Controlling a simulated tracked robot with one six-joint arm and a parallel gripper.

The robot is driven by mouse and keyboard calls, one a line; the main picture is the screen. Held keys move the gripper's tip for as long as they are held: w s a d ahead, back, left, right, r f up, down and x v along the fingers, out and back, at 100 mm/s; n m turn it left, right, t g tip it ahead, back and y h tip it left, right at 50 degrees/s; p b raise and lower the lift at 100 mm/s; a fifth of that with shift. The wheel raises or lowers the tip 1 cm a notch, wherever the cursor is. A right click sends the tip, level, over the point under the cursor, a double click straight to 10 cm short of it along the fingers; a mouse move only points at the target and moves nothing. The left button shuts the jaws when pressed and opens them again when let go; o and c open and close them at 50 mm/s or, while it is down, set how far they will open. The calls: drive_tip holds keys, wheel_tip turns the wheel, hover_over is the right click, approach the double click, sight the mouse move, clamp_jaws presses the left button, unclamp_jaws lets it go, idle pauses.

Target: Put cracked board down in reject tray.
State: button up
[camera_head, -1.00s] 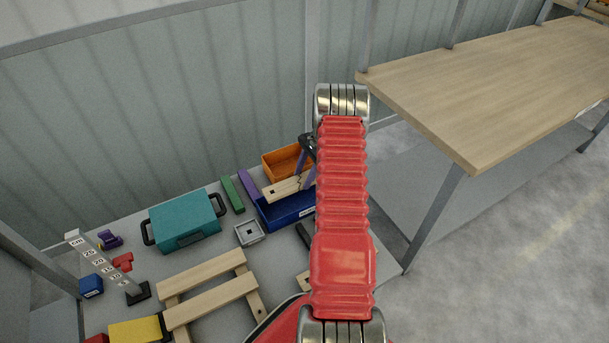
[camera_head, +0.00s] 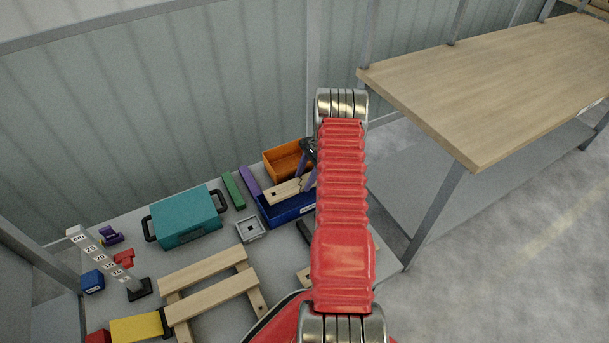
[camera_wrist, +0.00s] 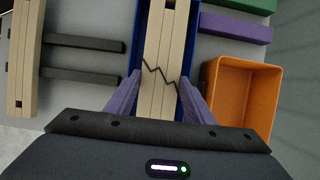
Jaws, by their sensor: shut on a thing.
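The cracked board (camera_wrist: 158,52) is pale wood with a dark zigzag crack across it. It also shows in the head view (camera_head: 284,191), partly hidden by my arm. My gripper (camera_wrist: 160,88) has its purple fingers shut on the board's two long sides, close to the crack. The board lies lengthwise over a blue tray (camera_head: 291,212) with a small white label, too small to read. Blue tray walls (camera_wrist: 182,22) show along both sides of the board in the wrist view. I cannot tell whether the board touches the tray floor.
An orange bin (camera_wrist: 240,92) stands right beside the blue tray, behind it in the head view (camera_head: 283,158). Green (camera_head: 233,190) and purple (camera_head: 250,182) bars lie nearby. A teal case (camera_head: 186,218) and wooden rails (camera_head: 211,299) stand left. A wooden-topped table (camera_head: 500,80) is at right.

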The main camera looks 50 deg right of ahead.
drive_tip(key=shift+f, duration=1.2)
drive_tip(key=shift+f, duration=3.75)
idle(1.4)
drive_tip(key=o, duration=1.3)
drive_tip(key=shift+c, duration=0.2)
drive_tip(key=v, duration=1.3)
drive_tip(key=shift+d+r, duration=0.1)
drive_tip(key=shift+r, duration=0.2)
